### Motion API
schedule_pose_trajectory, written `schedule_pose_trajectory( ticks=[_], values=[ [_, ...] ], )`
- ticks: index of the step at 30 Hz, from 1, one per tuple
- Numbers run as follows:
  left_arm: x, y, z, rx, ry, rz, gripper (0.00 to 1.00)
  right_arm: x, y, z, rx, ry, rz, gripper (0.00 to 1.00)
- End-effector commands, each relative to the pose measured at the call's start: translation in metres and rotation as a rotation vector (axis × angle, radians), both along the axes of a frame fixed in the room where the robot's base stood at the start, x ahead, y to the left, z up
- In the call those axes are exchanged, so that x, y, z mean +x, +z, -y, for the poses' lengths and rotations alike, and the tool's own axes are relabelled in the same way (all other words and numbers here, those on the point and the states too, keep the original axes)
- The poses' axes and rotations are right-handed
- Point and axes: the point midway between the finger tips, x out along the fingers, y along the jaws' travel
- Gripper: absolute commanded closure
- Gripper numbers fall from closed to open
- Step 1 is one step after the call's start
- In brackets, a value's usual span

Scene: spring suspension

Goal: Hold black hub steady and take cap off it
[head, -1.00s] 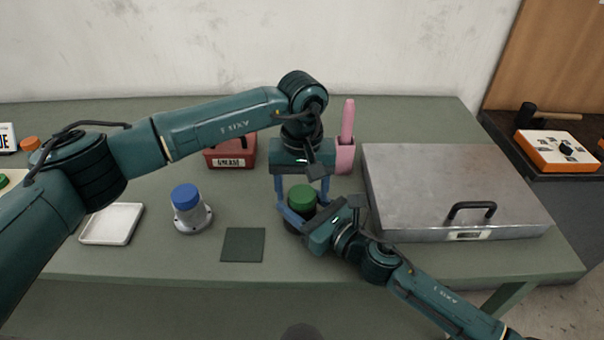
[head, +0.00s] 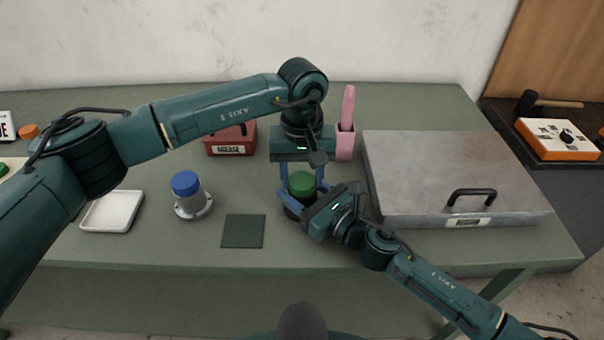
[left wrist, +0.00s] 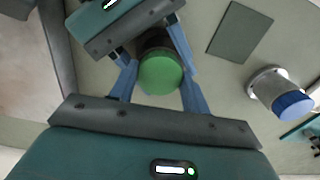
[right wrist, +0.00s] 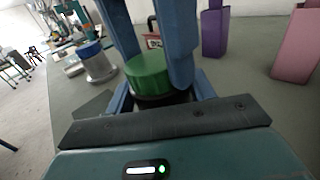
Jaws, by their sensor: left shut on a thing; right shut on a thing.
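The black hub (head: 292,213) stands upright on the table with the green cap (head: 302,183) on its top. In the left wrist view the cap (left wrist: 160,74) sits between the blue fingers of my left gripper (head: 303,178), which is shut on it from above. My right gripper (head: 297,208) reaches in low from the right and is shut on the hub. In the right wrist view the green cap (right wrist: 148,72) sits above the dark hub (right wrist: 165,98), with the left fingers beside it. The hub is mostly hidden by the fingers.
A grey flanged hub with a blue cap (head: 186,184), a white tray (head: 112,211) and a dark square mat (head: 243,231) lie to the left. A metal case (head: 450,175) fills the right. A pink holder (head: 345,143) and red box (head: 230,142) stand behind.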

Motion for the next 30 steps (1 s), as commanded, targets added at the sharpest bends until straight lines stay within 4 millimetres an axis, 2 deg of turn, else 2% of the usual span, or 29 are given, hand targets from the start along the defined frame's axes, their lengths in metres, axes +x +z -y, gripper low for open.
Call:
schedule_pose_trajectory(
  ticks=[5,30],
  values=[
    [0.0003,0.0003,-0.0003,0.000,0.294,0.001,0.80,-0.0001,-0.0009,0.0002,-0.001,0.000,-0.001,1.00],
    [-0.0002,0.0016,-0.0001,0.000,2.224,0.000,0.80,0.0000,-0.0009,0.0003,-0.001,-0.001,-0.002,1.00]
  ],
)
